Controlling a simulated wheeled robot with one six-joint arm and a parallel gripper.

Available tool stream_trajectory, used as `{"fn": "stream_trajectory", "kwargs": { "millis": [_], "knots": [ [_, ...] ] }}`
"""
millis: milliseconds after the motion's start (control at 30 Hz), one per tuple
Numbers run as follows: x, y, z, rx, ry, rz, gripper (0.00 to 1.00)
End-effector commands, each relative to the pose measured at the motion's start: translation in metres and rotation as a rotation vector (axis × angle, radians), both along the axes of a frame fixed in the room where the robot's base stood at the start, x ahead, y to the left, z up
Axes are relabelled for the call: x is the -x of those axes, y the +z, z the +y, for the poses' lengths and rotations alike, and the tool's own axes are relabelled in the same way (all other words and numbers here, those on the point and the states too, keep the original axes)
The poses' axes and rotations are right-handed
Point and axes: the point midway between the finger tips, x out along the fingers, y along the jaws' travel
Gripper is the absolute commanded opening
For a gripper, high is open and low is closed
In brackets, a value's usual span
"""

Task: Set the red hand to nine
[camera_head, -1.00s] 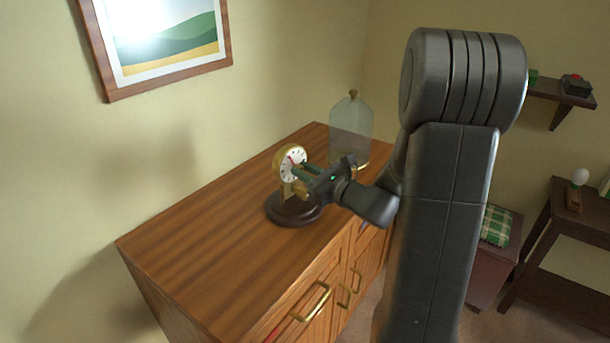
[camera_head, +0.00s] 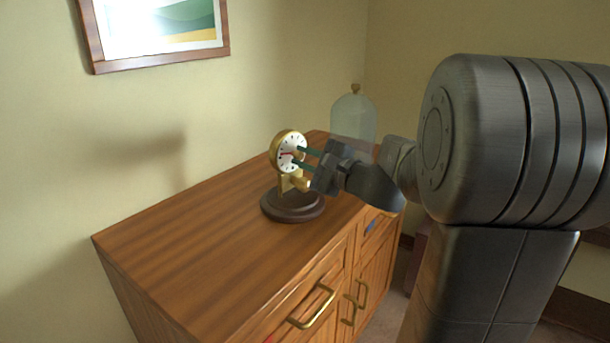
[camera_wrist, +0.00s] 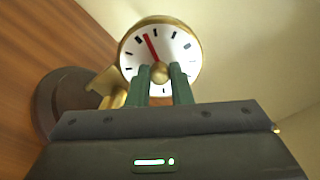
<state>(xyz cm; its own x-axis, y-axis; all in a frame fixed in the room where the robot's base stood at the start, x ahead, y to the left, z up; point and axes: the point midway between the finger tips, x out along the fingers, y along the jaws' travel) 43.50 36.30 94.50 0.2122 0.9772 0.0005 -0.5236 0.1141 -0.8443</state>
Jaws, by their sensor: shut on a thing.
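The small brass clock (camera_head: 274,152) stands upright on a round dark base (camera_head: 292,208) on the cabinet top. Its white dial (camera_wrist: 185,50) has black marks. The red hand (camera_head: 286,154) points left, close to the nine side; in the wrist view the red hand (camera_wrist: 150,46) points up, with the clock lying sideways there. My gripper (camera_wrist: 160,85) is shut on the brass knob (camera_wrist: 160,73) at the front of the dial, a green finger on either side. The fingers hide part of the dial.
The wooden cabinet (camera_head: 190,250) has a clear top left of the clock. A glass dome (camera_head: 353,118) stands behind my gripper at the back. Brass handles (camera_head: 312,308) stick out of the cabinet front. A framed picture (camera_head: 160,58) hangs on the wall.

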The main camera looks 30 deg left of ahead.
Motion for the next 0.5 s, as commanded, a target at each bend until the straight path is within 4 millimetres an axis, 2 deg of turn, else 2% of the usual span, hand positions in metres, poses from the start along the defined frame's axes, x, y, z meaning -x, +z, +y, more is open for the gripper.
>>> {"fn": "stream_trajectory", "kwargs": {
  "millis": [33,500],
  "knots": [
    [0.0005,-0.0053,0.0001,0.006,0.001,-0.038,0.0],
    [0.0001,-0.0018,-0.0001,0.051,0.0,-0.231,0.0]
  ]
}}
